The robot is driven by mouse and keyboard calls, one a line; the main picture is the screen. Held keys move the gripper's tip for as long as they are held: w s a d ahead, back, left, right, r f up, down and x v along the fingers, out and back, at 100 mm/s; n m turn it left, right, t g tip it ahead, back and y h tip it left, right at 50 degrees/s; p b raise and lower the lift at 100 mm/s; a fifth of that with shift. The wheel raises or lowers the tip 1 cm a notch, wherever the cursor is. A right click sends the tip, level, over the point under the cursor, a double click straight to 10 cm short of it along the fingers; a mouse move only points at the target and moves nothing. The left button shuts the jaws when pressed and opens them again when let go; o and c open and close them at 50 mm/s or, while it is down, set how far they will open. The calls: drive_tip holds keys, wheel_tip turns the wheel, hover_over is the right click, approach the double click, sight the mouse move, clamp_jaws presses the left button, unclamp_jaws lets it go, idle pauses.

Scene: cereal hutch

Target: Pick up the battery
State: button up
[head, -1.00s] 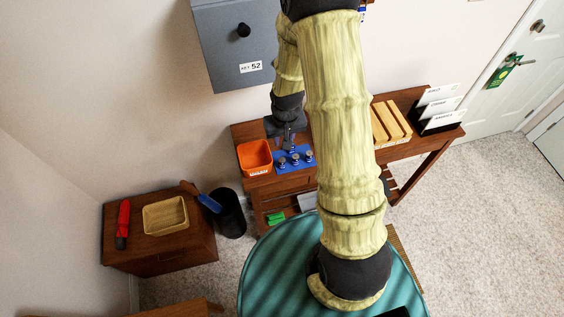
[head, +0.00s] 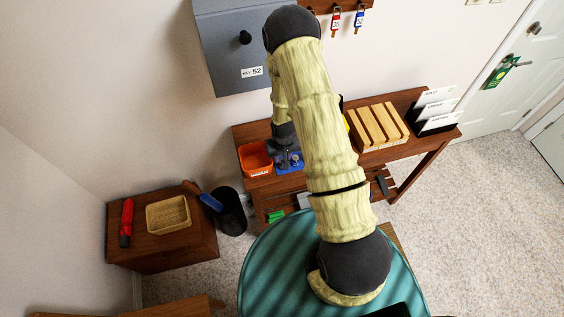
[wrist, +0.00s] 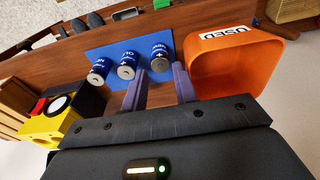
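Three dark blue batteries with silver ends stand in a row on a blue mat (wrist: 107,48) in the wrist view: a left one (wrist: 98,74), a middle one (wrist: 128,66) and a right one (wrist: 161,58). They carry white lettering; the middle one seems to read "OLD". My gripper (wrist: 159,78) is open, its two purple-grey fingers apart and empty. The right battery shows just beyond the gap between the fingertips. In the head view my gripper (head: 288,157) is low over the mat (head: 298,164) and hides most of the batteries.
An orange bin (wrist: 240,65) labelled "USED" stands close by the right finger. A yellow and black object (wrist: 52,118) is on the left. A slatted wooden block (head: 378,126) and a card holder (head: 435,112) stand farther right on the table.

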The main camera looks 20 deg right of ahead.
drive_tip(key=shift+f, duration=0.2)
drive_tip(key=shift+w+f+p, duration=0.15)
drive_tip(key=shift+f+p, duration=0.55)
drive_tip(key=shift+f, duration=0.55)
drive_tip(key=shift+w+f+p, duration=0.15)
drive_tip(key=shift+f+p, duration=0.55)
drive_tip(key=shift+f, duration=0.55)
drive_tip(key=shift+c, duration=0.2)
clamp_jaws()
